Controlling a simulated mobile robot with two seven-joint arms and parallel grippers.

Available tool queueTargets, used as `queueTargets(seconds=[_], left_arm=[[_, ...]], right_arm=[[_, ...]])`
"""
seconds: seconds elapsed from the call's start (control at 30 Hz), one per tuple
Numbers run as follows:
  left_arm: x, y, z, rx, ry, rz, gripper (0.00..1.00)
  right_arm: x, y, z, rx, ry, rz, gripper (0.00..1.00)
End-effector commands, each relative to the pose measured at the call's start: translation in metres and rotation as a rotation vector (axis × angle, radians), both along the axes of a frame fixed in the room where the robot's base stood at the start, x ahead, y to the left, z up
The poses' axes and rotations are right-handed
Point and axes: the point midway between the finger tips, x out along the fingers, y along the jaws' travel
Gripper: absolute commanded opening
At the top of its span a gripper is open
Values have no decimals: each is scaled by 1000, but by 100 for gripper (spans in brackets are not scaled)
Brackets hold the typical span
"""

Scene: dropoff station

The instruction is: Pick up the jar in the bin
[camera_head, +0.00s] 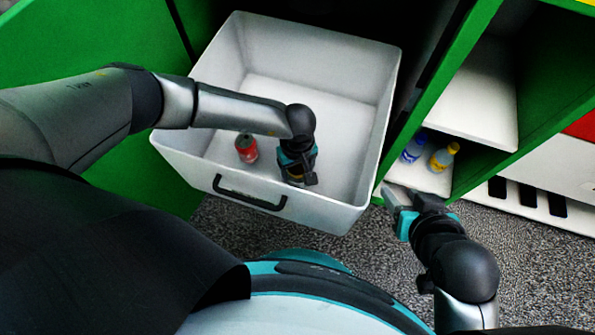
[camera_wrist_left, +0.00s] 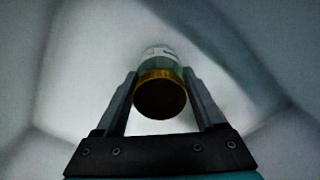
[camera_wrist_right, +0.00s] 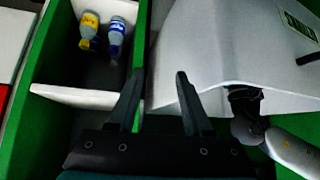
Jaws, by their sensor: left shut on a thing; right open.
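The white bin (camera_head: 345,205) is pulled out of the green shelf unit and has a black handle on its front. My left gripper (camera_head: 296,182) reaches down inside it. The jar (camera_wrist_left: 160,95), with a gold lid and a pale glassy body, is between the left fingers in the left wrist view. The left gripper (camera_wrist_left: 160,95) is shut on it; in the head view the jar is mostly hidden by the gripper. My right gripper (camera_head: 393,195) is open and empty outside the bin, to its right; its fingers (camera_wrist_right: 158,85) show spread in the right wrist view.
A red can (camera_head: 246,148) stands in the bin, left of my left gripper. A blue-labelled bottle (camera_head: 413,148) and a yellow bottle (camera_head: 444,157) stand in the shelf compartment right of the bin. Green shelf walls (camera_head: 435,90) stand close beside the bin. Speckled floor lies in front.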

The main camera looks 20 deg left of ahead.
Motion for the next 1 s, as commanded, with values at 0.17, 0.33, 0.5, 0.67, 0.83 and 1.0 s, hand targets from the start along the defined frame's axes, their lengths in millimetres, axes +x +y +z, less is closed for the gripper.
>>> queueTargets(seconds=[0.17,0.33,0.5,0.67,0.83,1.0], left_arm=[[0,0,0,0,0,0,31],[0,0,0,0,0,0,12],[0,0,0,0,0,0,7],[0,0,1,-1,-1,0,7],[0,0,4,-1,-1,0,7],[1,0,12,-1,-1,0,7]], right_arm=[[0,0,0,0,0,0,50],[0,0,0,0,1,0,50],[0,0,0,0,1,0,50],[0,0,0,0,1,0,50],[-3,-2,0,-9,24,-1,50],[-9,-12,4,-40,83,-16,50]])
